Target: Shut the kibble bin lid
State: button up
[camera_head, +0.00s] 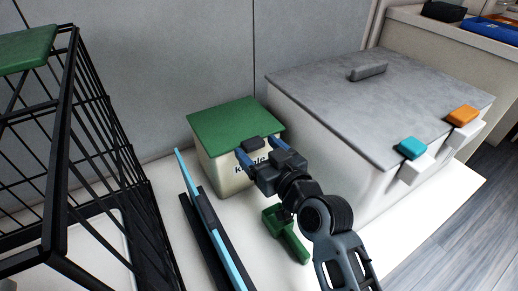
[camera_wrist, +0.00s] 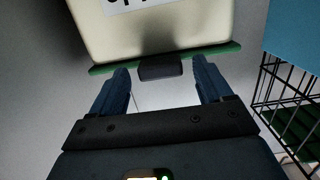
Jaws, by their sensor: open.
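The kibble bin (camera_head: 215,173) is a cream box with dark lettering on its front. Its green lid (camera_head: 232,122) lies flat across the top, and I see no clear gap under it. A black tab (camera_head: 253,143) sticks out from the lid's front edge. In the wrist view, turned over, the lid's green edge (camera_wrist: 107,69) and the tab (camera_wrist: 160,72) show against the bin wall (camera_wrist: 165,28). My gripper (camera_head: 257,151) is open at the bin's front, with one finger on each side of the tab. Contact with the tab cannot be told.
A large white chest with a grey lid (camera_head: 330,98) stands close on the right, with teal (camera_head: 411,148) and orange (camera_head: 462,115) latches. A black wire crate (camera_head: 110,150) stands left. A blue-and-black upright panel (camera_head: 212,225) and a green tool (camera_head: 287,237) are near my arm.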

jog(key=f+v, duration=0.1)
jog(key=v, duration=0.6)
jog(key=shift+s+r+p, duration=0.15)
jog(key=shift+r+p, duration=0.3)
jog(key=shift+d, duration=0.1)
jog(key=s+d+f+m+t+h, duration=0.1)
jog(key=s+d+f+m+h, duration=0.3)
jog(key=s, duration=0.4)
jog(key=s+d+f+m+h, duration=0.1)
jog(key=s+d+f, duration=0.2)
jog(key=s+d, duration=0.45)
jog(key=s+d+r+m+h, duration=0.1)
jog(key=s+d+r+h, duration=0.2)
jog(key=s, duration=0.7)
jog(key=s+d+r+m+h, duration=0.15)
jog(key=s+d, duration=0.35)
jog(key=s, duration=0.5)
jog(key=s+r+p, duration=0.1)
jog(key=r+p, duration=1.3)
jog(key=r, duration=0.2)
jog(key=s+r+p, duration=0.2)
jog(key=r+p, duration=1.3)
jog(key=r, duration=0.2)
jog(key=shift+s+d+n, duration=0.25)
jog(key=shift+d+n, duration=0.05)
jog(key=shift+n, duration=0.05)
